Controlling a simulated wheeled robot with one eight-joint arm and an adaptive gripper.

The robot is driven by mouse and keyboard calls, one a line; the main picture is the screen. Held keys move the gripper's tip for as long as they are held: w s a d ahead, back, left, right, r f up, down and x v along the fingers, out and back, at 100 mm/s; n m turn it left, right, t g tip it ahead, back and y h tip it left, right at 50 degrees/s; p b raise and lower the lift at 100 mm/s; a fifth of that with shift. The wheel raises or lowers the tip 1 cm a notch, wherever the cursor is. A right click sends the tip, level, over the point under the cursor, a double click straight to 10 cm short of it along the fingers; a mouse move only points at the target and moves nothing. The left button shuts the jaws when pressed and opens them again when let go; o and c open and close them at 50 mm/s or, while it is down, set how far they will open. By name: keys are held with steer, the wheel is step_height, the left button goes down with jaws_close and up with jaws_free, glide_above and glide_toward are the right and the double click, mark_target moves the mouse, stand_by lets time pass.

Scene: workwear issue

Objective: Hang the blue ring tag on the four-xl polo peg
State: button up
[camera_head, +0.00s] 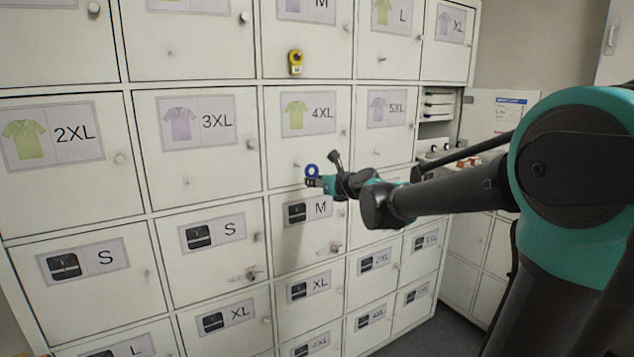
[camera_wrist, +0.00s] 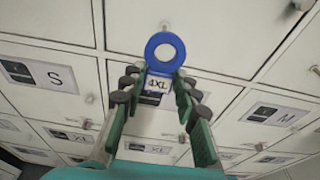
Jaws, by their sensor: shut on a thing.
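The blue ring tag (camera_head: 312,170) is held upright at the tip of my gripper (camera_head: 316,182), in front of the lower part of the four-xl polo door (camera_head: 279,150). In the wrist view my gripper (camera_wrist: 160,98) is shut on the tag's lower plate, marked 4XL, and the blue ring (camera_wrist: 152,48) stands above the fingers. The ring's hole shows only pale door. The four-xl polo label (camera_head: 308,114) has a green shirt. A small peg (camera_head: 296,165) shows below it, left of the ring; in the wrist view a peg (camera_wrist: 165,25) shows just above the ring, apart from it in the picture.
A yellow ring tag (camera_head: 295,60) hangs on the door above. Round knobs (camera_head: 252,144) stick out from neighbouring doors. Keys or a similar small metal thing (camera_head: 250,274) are at a lower S door. Open shelves (camera_head: 437,110) are at the right. The space before the doors left of my gripper is clear.

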steer(key=shift+r+x, duration=0.15)
steer(key=shift+x, duration=2.05)
steer(key=shift+r+x, duration=0.15)
steer(key=shift+x, duration=2.05)
steer(key=shift+w+a, duration=0.1)
steer(key=o, duration=0.9)
